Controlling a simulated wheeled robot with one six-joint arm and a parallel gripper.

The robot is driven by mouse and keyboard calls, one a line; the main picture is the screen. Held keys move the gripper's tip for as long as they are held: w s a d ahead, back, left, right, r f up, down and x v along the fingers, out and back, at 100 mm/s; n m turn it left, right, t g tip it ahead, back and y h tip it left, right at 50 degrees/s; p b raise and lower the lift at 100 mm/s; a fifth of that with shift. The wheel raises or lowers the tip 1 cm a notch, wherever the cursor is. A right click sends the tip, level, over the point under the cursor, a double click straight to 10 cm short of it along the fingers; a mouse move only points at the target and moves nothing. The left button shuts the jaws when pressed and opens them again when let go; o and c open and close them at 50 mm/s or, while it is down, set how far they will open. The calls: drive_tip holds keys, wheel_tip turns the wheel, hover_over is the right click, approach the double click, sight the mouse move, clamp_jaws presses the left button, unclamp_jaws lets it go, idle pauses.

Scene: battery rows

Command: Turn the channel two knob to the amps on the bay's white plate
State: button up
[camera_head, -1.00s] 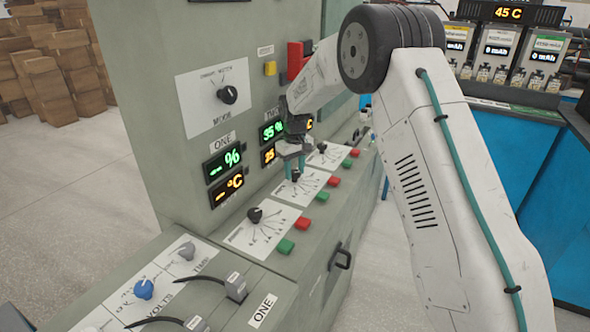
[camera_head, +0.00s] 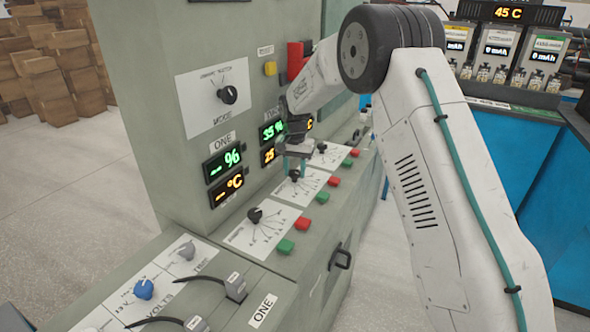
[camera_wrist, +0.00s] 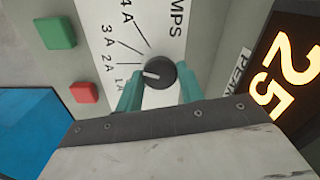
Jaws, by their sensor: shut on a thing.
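The black channel two knob (camera_head: 294,175) stands on the middle white plate (camera_head: 312,186) of the sloped bay. In the wrist view the knob (camera_wrist: 157,75) sits between the teal fingertips of my gripper (camera_wrist: 160,84), which is shut on it. The white plate (camera_wrist: 95,16) there reads AMPS, with marks from 1A to 4A. The knob's white pointer faces left, near the 1A and 2A labels; the exact mark is hard to tell. In the head view my gripper (camera_head: 295,170) points down onto the knob, which the fingers partly hide.
Channel one's plate (camera_head: 262,230) with its black knob (camera_head: 255,215) lies nearer, and another plate (camera_head: 328,156) lies beyond. Red (camera_head: 333,181) and green (camera_head: 322,197) buttons stand close by the plate. The upright panel with displays (camera_head: 225,175) rises on the left.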

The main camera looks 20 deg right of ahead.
sight(295, 172)
drive_tip(key=shift+m, duration=1.1)
drive_tip(key=o, duration=1)
wheel_tip(295, 172, up, 8)
drive_tip(key=shift+f, duration=0.1)
